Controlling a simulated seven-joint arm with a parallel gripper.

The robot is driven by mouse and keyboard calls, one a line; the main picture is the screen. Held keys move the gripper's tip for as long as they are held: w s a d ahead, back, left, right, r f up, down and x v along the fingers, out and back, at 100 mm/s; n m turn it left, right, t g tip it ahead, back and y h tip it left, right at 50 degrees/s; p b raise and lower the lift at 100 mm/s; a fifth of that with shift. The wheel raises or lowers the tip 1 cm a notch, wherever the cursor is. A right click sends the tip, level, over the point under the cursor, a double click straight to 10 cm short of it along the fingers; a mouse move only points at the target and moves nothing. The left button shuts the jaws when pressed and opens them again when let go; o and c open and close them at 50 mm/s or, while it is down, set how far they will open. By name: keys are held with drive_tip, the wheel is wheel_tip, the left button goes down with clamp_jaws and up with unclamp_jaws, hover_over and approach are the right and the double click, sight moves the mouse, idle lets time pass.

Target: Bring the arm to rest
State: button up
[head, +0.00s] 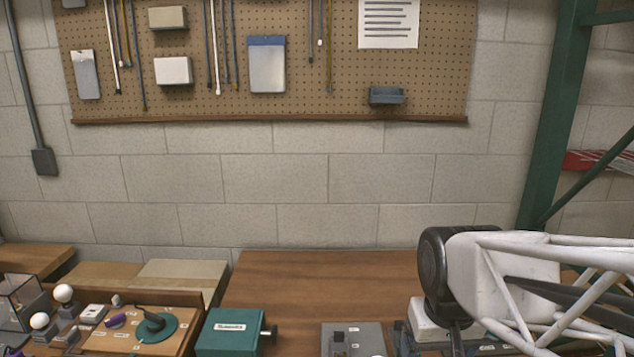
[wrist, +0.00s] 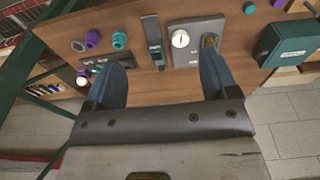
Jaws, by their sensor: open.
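My gripper (wrist: 161,62) is open in the wrist view, with its two dark blue fingers wide apart and nothing between them. The fingers point over the wooden bench, towards a grey plate (wrist: 188,55) with a round white part and a brass-coloured part. In the head view my arm reaches in from the right edge, and the fingers are not clearly seen there. Lamp parts lie at the left: a teal round base (head: 169,327) with a black stem, and white bulbs (head: 63,293).
A teal box (head: 227,333) stands near the front middle, beside the grey plate (head: 367,337). Purple (wrist: 92,38) and teal (wrist: 119,40) round parts lie at the bench's other end. Bare bench top (head: 300,275) is clear behind. A pegboard (head: 330,105) hangs on the wall.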

drive_tip(key=shift+t, duration=0.6)
drive_tip(key=s, duration=0.5)
drive_tip(key=shift+d+r, duration=0.25)
drive_tip(key=shift+r, duration=0.15)
